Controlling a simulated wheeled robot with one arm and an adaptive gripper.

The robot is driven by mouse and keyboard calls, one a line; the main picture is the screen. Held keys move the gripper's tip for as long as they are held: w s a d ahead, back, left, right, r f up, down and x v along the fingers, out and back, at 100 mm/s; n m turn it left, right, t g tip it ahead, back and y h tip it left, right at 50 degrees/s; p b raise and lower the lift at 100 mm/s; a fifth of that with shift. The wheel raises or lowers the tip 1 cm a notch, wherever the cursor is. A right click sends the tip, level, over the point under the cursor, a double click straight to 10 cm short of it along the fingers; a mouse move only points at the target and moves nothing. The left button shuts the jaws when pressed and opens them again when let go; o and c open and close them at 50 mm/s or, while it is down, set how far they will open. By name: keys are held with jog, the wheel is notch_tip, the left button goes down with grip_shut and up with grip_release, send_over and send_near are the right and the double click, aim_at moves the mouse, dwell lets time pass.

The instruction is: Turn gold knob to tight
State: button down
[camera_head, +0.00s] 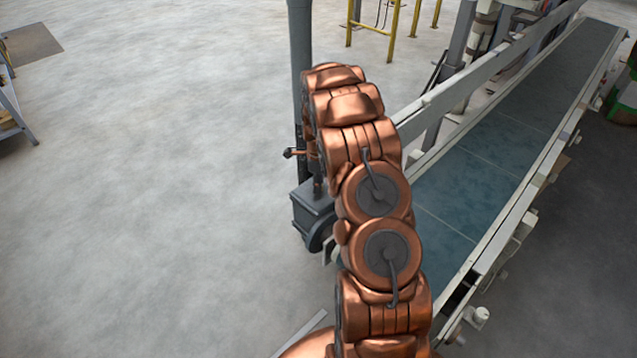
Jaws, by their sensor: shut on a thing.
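No gold knob can be made out in the head view. My copper-coloured arm rises through the middle of the picture and covers what lies behind it. My gripper is not visible; it seems hidden behind my own arm links. A dark upright post (300,60) stands just left of the arm's upper end. A small copper-coloured rod with a dark tip (291,153) sticks out to the left beside the post. I cannot tell what it belongs to.
A long conveyor with a blue-grey belt (490,165) runs up to the right, with a pale side rail (470,85). A dark box-like unit (313,207) sits left of my arm. Yellow railings (393,30) stand behind. The floor on the left (150,200) is clear.

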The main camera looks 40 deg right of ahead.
jog(key=c, duration=0.8)
grip_release()
jog(key=shift+r, duration=0.1)
notch_tip(320, 180, up, 12)
jog(key=shift+f, duration=0.1)
dwell(0.3)
